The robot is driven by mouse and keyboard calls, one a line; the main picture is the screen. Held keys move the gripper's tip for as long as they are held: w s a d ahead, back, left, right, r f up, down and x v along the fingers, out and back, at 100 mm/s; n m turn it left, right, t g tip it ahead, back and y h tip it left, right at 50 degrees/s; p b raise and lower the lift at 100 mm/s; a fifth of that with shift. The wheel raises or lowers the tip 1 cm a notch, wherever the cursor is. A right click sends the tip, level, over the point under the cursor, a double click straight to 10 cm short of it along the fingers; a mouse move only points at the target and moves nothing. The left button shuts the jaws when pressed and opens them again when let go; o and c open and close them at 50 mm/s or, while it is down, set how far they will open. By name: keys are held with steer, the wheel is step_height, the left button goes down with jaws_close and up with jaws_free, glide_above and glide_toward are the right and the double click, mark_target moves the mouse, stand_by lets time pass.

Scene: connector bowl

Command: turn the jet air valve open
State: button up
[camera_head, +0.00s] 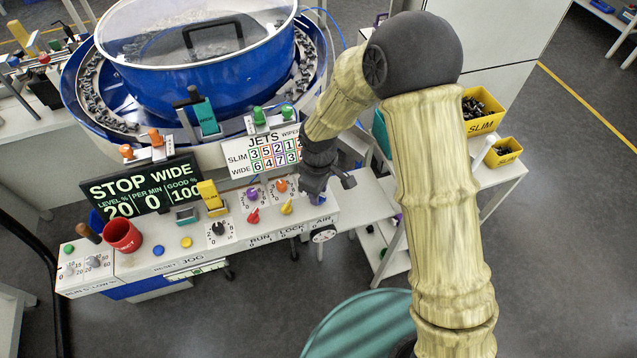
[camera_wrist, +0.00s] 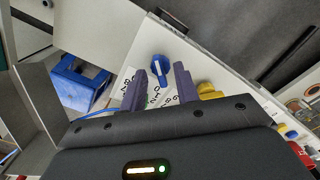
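A blue knob (camera_wrist: 158,70) with a white line on it sits on a white panel with printed figures, ahead of my gripper in the wrist view. It appears to be the jet air valve, but I cannot read its label. My gripper (camera_wrist: 161,78) is open, its two dark purple fingers apart, with the knob showing in the gap between the tips. I cannot tell whether the fingers touch it.
A yellow knob (camera_head: 286,207) and a red knob (camera_head: 253,217) stand left of my gripper, with a purple knob (camera_head: 252,194) and an orange knob (camera_head: 281,185) behind. A round gauge (camera_head: 322,234) is on the console front. The JETS sign (camera_head: 262,152) and blue bowl feeder (camera_head: 200,85) stand behind.

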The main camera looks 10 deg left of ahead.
step_height(320, 180, up, 17)
steer(key=shift+r+b, duration=0.2)
steer(key=shift+b, duration=0.1)
stand_by(0.6)
steer(key=s+d+f+m+t, duration=0.1)
steer(key=s+d+m, duration=0.3)
steer(key=d, duration=0.9)
steer(key=s+d+f+m+t, duration=0.1)
steer(key=s+d+f+m, duration=0.1)
steer(key=d+m, duration=0.9)
steer(key=shift+s+d+t+p, duration=0.35)
steer(key=shift+s+d, duration=0.5)
steer(key=shift+d, duration=0.3)
steer(key=shift+w, duration=0.1)
